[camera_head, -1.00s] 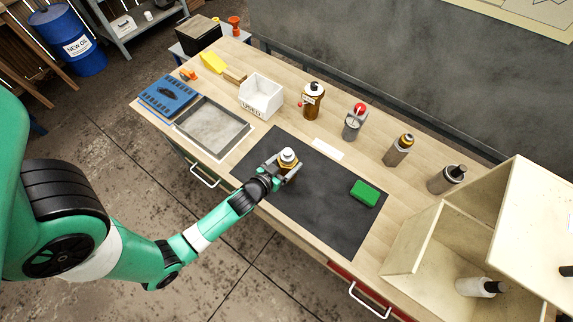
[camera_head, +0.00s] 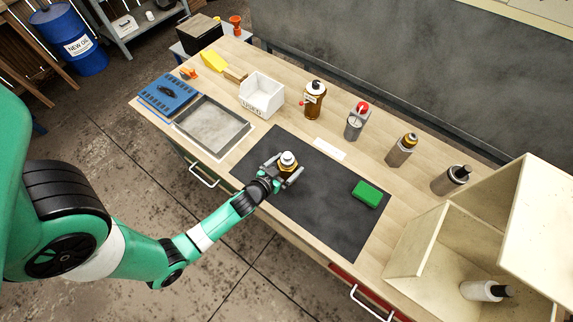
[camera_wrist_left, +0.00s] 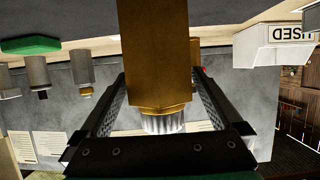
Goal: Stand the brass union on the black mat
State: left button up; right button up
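The brass union (camera_head: 288,163), a brass-coloured body with a silver top end, stands upright on the left part of the black mat (camera_head: 325,205). In the left wrist view, which is upside down, its brass body (camera_wrist_left: 157,70) fills the middle, with the ridged silver end below. My left gripper (camera_head: 286,168) is open around the union, one finger on each side. Gaps show between the fingers and the brass in the wrist view. The union's base is partly hidden. My right gripper is in neither view.
A green block (camera_head: 366,194) lies on the mat's right side. Behind the mat stand an amber bottle (camera_head: 314,97), a red-topped can (camera_head: 356,122) and grey bottles (camera_head: 400,150). A grey tray (camera_head: 211,124) and a white bin (camera_head: 261,95) are left; a wooden shelf box (camera_head: 440,245) is right.

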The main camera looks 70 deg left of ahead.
pick_arm(q)
jog(key=shift+r, duration=0.15)
jog(key=v, duration=1.2)
jog(key=shift+b, duration=0.4)
jog(key=shift+a, duration=0.1)
